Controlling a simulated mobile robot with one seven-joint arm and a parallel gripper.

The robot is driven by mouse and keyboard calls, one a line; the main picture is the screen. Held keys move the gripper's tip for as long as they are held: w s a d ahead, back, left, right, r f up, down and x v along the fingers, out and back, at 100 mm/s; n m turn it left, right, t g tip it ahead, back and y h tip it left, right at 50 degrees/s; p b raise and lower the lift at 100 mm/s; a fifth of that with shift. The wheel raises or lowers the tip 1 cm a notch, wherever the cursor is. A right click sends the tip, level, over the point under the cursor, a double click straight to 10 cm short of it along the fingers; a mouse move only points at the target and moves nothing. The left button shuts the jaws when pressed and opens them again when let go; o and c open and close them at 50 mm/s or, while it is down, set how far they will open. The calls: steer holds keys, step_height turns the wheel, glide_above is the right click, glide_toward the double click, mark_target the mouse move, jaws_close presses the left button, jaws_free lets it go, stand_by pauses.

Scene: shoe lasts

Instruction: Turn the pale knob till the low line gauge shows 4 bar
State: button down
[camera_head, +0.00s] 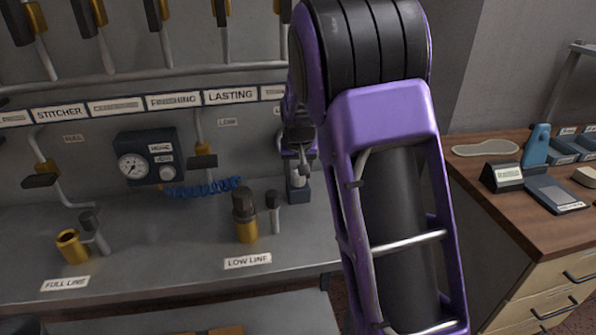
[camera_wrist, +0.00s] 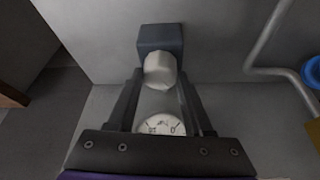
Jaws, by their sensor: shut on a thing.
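In the wrist view the pale knob (camera_wrist: 160,69), a faceted whitish cap, stands on a dark blue-grey block (camera_wrist: 160,37) on the grey panel. My gripper (camera_wrist: 159,84) has one finger on either side of the knob and is shut on it. A white dial gauge (camera_wrist: 161,125) shows between the fingers; its lower part is hidden by my gripper's body, and its reading is too small to tell.
Another unit (camera_head: 150,157) with a gauge and small knob is mounted left, beside a blue coiled hose (camera_head: 205,188). Brass and dark fittings (camera_head: 246,220) stand on the bench above a LOW LINE label (camera_head: 248,261). A wooden counter (camera_head: 520,225) with tools is right.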

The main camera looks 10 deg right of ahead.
steer(key=shift+c, duration=1.5)
jaws_free()
steer(key=p+v, duration=0.2)
steer(key=v, duration=1.5)
steer(key=shift+r, duration=0.2)
steer(key=shift+s, duration=0.1)
